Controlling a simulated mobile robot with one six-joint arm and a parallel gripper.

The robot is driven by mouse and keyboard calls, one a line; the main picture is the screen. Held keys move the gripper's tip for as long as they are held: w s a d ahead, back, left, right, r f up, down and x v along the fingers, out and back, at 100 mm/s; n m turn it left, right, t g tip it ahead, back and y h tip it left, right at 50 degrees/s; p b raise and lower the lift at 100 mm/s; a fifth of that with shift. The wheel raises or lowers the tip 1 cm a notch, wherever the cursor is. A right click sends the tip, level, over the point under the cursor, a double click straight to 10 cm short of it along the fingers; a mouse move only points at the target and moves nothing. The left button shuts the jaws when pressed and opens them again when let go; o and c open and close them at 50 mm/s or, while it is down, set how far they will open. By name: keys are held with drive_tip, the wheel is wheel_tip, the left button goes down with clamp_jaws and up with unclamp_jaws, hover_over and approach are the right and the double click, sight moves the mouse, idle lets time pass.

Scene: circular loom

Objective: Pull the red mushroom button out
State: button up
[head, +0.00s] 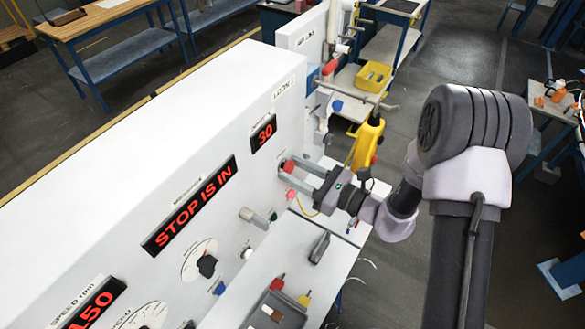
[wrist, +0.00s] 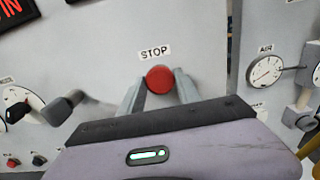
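The red mushroom button (wrist: 160,79) sits on the light grey panel under a STOP label (wrist: 155,54). In the head view the button (head: 289,166) shows at my fingertips, on the right part of the long white machine face. My gripper (wrist: 160,88) reaches to the panel with one grey finger on each side of the button. The fingers look close against its sides, so it appears shut on the button. In the head view my gripper (head: 291,169) comes from the right. The button's stem is hidden. The display (head: 190,205) reads STOP IS IN.
A small display (head: 263,133) reads 30. An air gauge (wrist: 265,71) is on the right panel. A shelf with a grey tray (head: 273,310) lies below. A yellow bin (head: 374,76) stands farther back.

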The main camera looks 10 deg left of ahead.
drive_tip(key=shift+a, duration=0.1)
clamp_jaws()
drive_tip(key=shift+d+f, duration=0.1)
drive_tip(key=shift+d, duration=0.1)
drive_tip(key=o, duration=0.7)
unclamp_jaws()
drive_tip(key=shift+d, duration=0.1)
drive_tip(key=shift+s+d, duration=0.1)
drive_tip(key=b+v, duration=0.2)
drive_tip(key=v, duration=0.5)
drive_tip(key=shift+s+d, duration=0.15)
drive_tip(key=shift+d, duration=0.25)
